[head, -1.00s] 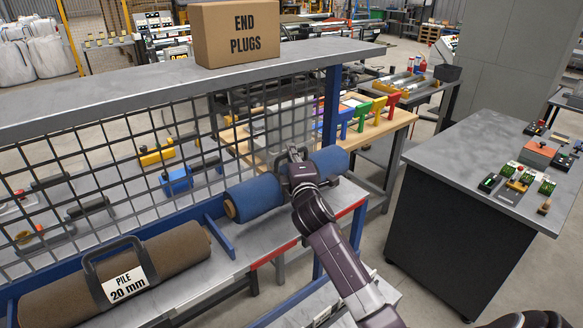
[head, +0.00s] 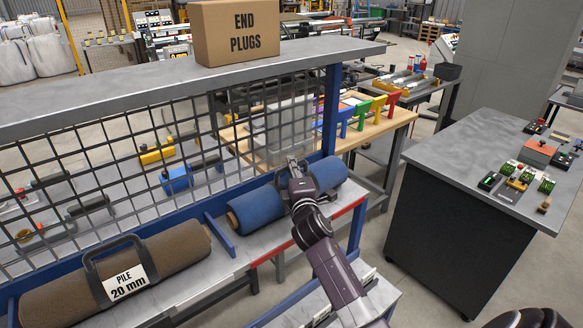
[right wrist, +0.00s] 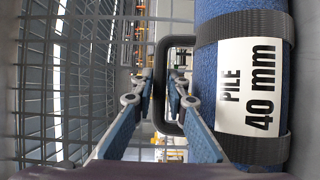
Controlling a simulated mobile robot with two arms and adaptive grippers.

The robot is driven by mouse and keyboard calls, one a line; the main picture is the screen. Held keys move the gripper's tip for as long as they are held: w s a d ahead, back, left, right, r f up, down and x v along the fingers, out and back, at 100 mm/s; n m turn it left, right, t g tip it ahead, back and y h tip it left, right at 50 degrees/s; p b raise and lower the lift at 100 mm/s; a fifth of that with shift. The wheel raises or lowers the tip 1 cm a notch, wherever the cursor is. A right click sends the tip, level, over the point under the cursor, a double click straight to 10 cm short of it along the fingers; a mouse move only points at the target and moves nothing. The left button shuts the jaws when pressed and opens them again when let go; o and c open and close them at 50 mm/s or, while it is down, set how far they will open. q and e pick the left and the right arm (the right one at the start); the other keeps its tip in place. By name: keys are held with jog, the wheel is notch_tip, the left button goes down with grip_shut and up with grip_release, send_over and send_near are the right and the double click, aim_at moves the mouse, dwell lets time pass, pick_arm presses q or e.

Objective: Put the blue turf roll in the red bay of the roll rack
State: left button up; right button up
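The blue turf roll (head: 258,208) lies along the shelf of the roll rack, in the bay with the red front edge (head: 346,212). It sits between a blue divider (head: 219,235) and the rack's right end and appears to rest on the shelf. In the right wrist view the blue roll (right wrist: 240,15) shows a "PILE 40 mm" label, black straps and a dark handle loop. My right gripper (head: 296,166) is over the middle of the roll. Its fingertips (right wrist: 158,92) are apart, with the handle bar showing in the gap; contact is unclear.
A brown roll (head: 165,258) labelled "PILE 20 mm" lies in the left bay. Wire mesh (head: 130,165) backs the bays, under a grey top shelf (head: 120,92) carrying an "END PLUGS" box (head: 245,30). A grey-topped cabinet (head: 455,165) stands right.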

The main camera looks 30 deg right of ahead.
jog(key=shift+o, duration=1.4)
jog(key=shift+r, duration=0.15)
jog(key=shift+s+a, duration=0.1)
jog(key=shift+s, duration=0.15)
jog(key=b+v, duration=0.2)
jog(key=v, duration=0.9)
jog(key=shift+s+a, duration=0.15)
jog(key=shift+s, duration=0.15)
